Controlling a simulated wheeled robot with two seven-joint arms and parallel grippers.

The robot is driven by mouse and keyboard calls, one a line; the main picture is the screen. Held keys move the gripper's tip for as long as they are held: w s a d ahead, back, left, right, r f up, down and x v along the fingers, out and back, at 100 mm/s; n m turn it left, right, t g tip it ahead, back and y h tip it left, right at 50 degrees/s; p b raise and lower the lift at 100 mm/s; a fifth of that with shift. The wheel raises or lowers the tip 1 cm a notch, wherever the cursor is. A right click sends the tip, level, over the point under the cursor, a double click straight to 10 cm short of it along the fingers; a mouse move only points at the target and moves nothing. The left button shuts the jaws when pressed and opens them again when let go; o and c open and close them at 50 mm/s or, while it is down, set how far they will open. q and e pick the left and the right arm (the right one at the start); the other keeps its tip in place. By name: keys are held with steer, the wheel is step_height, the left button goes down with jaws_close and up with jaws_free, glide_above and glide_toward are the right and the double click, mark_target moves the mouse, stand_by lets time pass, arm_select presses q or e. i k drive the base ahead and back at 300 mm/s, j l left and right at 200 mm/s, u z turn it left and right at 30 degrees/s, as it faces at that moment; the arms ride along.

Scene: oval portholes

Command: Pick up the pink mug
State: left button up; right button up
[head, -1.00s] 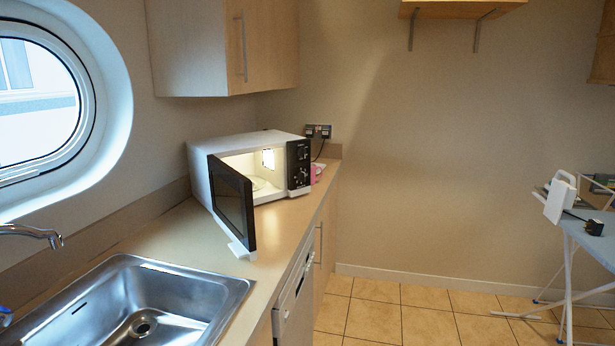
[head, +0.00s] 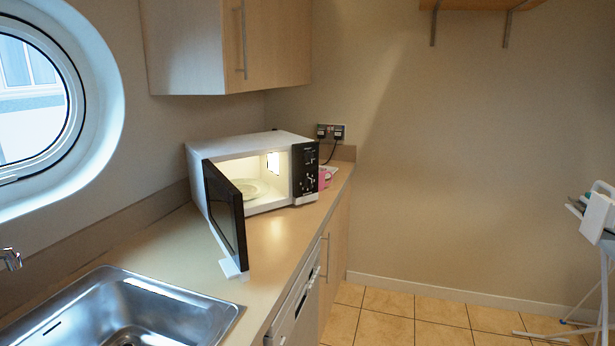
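A small pink thing, which looks like the pink mug (head: 323,180), stands on the counter just right of the microwave, near the far corner. The microwave hides most of it, so its handle and full shape cannot be made out. Neither of my grippers shows in the head view.
The microwave (head: 255,145) has its dark door (head: 224,210) open toward me, over the counter (head: 275,232). A sink (head: 150,318) is at the lower left, a wall cupboard (head: 270,45) above. Tiled floor (head: 395,325) at right is clear; an ironing board (head: 605,235) stands far right.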

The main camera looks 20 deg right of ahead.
mark_target(320, 179)
steer(key=i+l+u, duration=0.15)
steer(key=l, duration=0.25)
steer(key=i+l+u, duration=0.1)
steer(key=i+l, duration=0.2)
steer(key=i+l+u, duration=0.15)
steer(key=l, duration=0.4)
steer(key=i+l+u, duration=0.15)
steer(key=l, duration=0.3)
steer(key=i+l+u, duration=0.1)
steer(key=i+l, duration=0.2)
steer(key=l, duration=0.2)
steer(key=i+l+u, duration=0.15)
steer(key=l, duration=0.3)
steer(key=i+l+u, duration=0.15)
steer(key=l, duration=0.35)
steer(key=l+u, duration=0.1)
steer(key=l, duration=0.4)
